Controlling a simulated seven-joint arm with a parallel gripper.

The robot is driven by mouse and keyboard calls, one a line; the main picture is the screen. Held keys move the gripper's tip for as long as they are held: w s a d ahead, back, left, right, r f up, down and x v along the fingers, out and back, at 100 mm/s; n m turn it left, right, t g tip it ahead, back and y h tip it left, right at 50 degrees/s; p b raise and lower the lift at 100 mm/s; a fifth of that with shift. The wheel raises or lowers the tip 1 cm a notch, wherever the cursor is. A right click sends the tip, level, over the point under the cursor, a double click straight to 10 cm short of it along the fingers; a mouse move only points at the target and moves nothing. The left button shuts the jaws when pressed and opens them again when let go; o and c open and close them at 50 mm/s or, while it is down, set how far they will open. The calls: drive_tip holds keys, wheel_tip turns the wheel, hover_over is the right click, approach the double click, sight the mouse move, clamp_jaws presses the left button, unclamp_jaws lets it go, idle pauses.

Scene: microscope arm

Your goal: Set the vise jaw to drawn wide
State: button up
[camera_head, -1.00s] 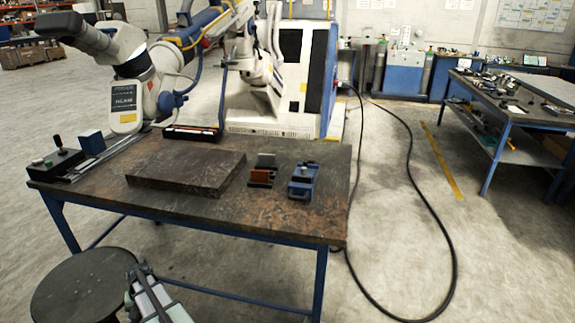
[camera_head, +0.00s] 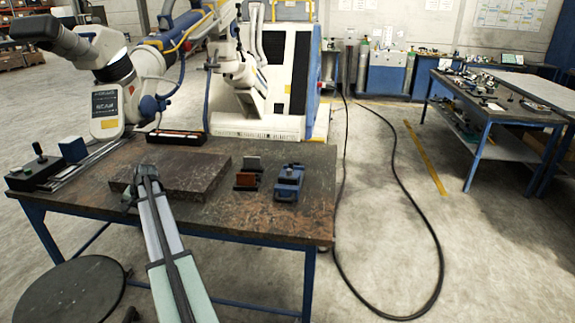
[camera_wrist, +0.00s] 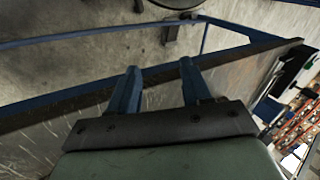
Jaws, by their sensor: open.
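A small blue vise (camera_head: 288,183) stands on the right part of the brown workbench (camera_head: 270,222). Its jaw setting is too small to read. My gripper (camera_head: 146,172) is over the dark stone slab, well left of the vise. In the wrist view my gripper (camera_wrist: 160,80) shows two blue fingers spread apart with nothing between them. The vise is not recognisable in the wrist view, which shows the bench edge and the floor.
A small block with brown and grey parts (camera_head: 247,173) stands just left of the vise. The dark slab (camera_head: 195,180) lies mid-bench. A microscope (camera_head: 112,95), a control box with a lever (camera_head: 40,171) and a stool (camera_head: 65,298) are at the left. The bench's front right is clear.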

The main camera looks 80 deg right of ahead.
drive_tip(key=shift+m+g+h, duration=0.5)
drive_tip(key=shift+g+h, duration=0.1)
drive_tip(key=shift+h, duration=0.2)
drive_tip(key=s+d+r, duration=0.1)
drive_tip(key=s+d, duration=0.2)
drive_tip(key=s+d+r, duration=0.1)
drive_tip(key=s+d, duration=0.2)
drive_tip(key=d, duration=0.1)
drive_tip(key=s+d+r, duration=0.1)
drive_tip(key=s+d, duration=0.2)
drive_tip(key=d, duration=0.1)
drive_tip(key=shift+s+r, duration=0.1)
drive_tip(key=shift+r, duration=0.2)
drive_tip(key=s+d+r+m+g+h, duration=0.15)
drive_tip(key=s+d+r, duration=0.25)
drive_tip(key=s+d, duration=0.75)
drive_tip(key=m+g+h, duration=0.2)
drive_tip(key=g, duration=0.2)
approach(291, 163)
drive_tip(key=shift+y, duration=0.25)
drive_tip(key=x, duration=1)
drive_tip(key=shift+d+f, duration=0.1)
drive_tip(key=shift+d, duration=0.2)
drive_tip(key=shift+c, duration=0.3)
clamp_jaws()
